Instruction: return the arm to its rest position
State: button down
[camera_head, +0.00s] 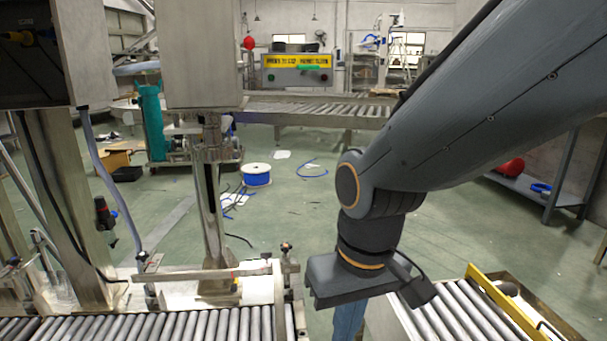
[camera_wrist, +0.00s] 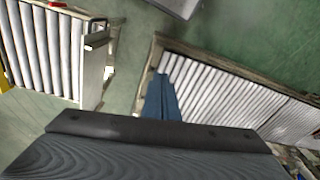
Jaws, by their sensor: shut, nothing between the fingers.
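My arm reaches in from the upper right of the head view and bends down at its wrist. My gripper (camera_head: 348,322) points downward below the dark wrist housing, between two roller conveyors, and its tip is cut off by the lower edge of the picture. In the wrist view, the blue fingers of my gripper (camera_wrist: 161,98) stick out past the dark housing. They are together and hold nothing. They overlap the near end of a roller conveyor in that view. I cannot tell how high they are above it.
A roller conveyor (camera_head: 150,329) runs along the lower left, with a metal machine column (camera_head: 208,200) over it. Another roller conveyor (camera_head: 460,315) with a yellow rail (camera_head: 505,303) lies at lower right. A blue cable spool (camera_head: 256,176) stands on the mostly open green floor behind.

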jog(key=s+d+r+m+g+h+p, duration=0.1)
jog(key=s+d+r+m+p, duration=0.2)
jog(key=d+r+p, duration=1)
notch_tip(320, 180, up, 3)
jog(key=p, duration=0.9)
jog(key=shift+d+f+m+p, duration=0.15)
jog(key=shift+f+m+p, duration=0.05)
jog(key=shift+m+p, duration=0.1)
dwell(0.4)
